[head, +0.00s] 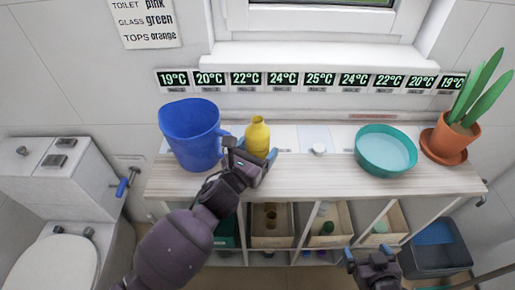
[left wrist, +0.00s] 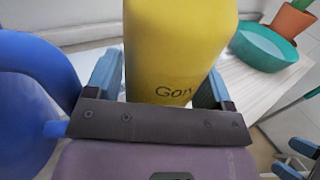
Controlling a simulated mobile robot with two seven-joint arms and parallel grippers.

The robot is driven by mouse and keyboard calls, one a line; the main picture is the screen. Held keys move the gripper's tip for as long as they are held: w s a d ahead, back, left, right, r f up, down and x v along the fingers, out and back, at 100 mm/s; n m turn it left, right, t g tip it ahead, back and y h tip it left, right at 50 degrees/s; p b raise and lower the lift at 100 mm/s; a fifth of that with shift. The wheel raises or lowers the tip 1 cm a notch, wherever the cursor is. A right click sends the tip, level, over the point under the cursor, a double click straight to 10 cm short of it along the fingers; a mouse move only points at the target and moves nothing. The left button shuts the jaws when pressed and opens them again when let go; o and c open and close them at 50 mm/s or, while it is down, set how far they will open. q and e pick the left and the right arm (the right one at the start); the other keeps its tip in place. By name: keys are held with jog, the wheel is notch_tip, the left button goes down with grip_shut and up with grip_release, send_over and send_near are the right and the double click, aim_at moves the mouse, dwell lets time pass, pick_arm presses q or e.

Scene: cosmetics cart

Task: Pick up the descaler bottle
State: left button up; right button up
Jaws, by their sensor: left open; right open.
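A yellow bottle (head: 257,135), which I take for the descaler bottle, stands upright on the wooden shelf top. My left gripper (head: 250,149) is open at the bottle's front, with one finger on each side of it. In the left wrist view the yellow bottle (left wrist: 180,45) fills the space between the two blue-grey fingers; part of a dark word, "Gor", shows low on its front. Whether the fingers touch it I cannot tell. My right gripper (head: 370,254) is open and empty, low in front of the shelf, away from the bottle.
A blue jug (head: 192,135) stands close at the bottle's left. A white round knob-like item (head: 319,149), a teal bowl (head: 386,150) and a potted plant (head: 451,135) are to the right. Bins (head: 271,226) fill the compartments below. A toilet (head: 55,260) is at left.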

pick_arm(q)
jog(key=c, duration=0.9)
jog(key=shift+r, duration=0.1)
